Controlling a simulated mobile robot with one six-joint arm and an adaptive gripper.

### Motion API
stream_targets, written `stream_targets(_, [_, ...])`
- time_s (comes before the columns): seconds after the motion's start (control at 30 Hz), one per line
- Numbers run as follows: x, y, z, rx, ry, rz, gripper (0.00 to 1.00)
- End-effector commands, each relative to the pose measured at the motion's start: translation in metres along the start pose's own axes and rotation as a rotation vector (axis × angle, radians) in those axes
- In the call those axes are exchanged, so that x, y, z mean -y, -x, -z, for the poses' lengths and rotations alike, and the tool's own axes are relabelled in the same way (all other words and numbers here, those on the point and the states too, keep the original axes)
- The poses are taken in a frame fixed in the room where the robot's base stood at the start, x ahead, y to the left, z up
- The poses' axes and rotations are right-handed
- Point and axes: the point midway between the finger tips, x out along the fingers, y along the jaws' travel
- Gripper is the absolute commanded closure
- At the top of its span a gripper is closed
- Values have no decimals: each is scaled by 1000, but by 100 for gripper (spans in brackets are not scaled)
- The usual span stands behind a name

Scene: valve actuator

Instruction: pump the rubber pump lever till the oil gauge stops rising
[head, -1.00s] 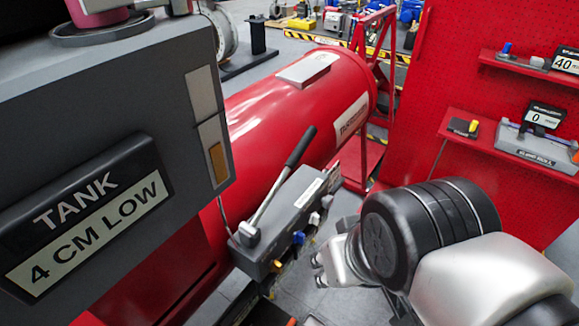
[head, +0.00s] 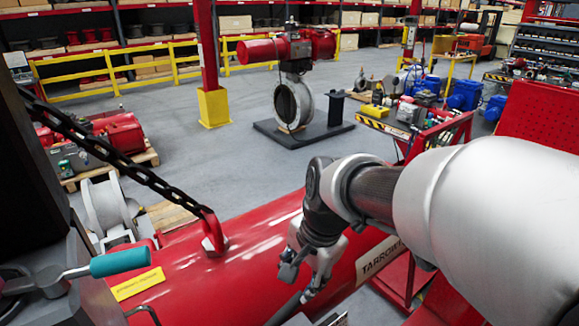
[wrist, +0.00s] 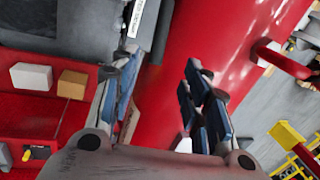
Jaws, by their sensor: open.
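The pump lever's black grip (head: 284,308) shows at the bottom edge of the head view, tilted, with the rest of the lever out of frame. My gripper (head: 301,280) is open just above and beside the upper end of the grip, over the red tank. In the wrist view my gripper (wrist: 160,88) has its two fingers apart. A dark grey bar (wrist: 162,38), perhaps the lever, lies beyond the left finger; I cannot tell whether they touch. No oil gauge reading is visible now.
The red tank (head: 245,262) lies under my gripper, with a chain (head: 130,172) hooked to its top. A teal-handled lever (head: 120,262) is at lower left. A red frame (head: 440,135) stands to the right. Open floor (head: 180,150) lies behind.

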Motion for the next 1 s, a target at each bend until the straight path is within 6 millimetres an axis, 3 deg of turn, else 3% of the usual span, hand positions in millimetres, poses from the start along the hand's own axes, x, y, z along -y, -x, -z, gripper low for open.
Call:
stream_targets(0.17, [0,-21,-1,3,-4,-4,57])
stream_targets(0.7, [-2,-136,-1,3,-2,-5,57])
stream_targets(1.0, [-1,-171,0,1,-2,-3,57])
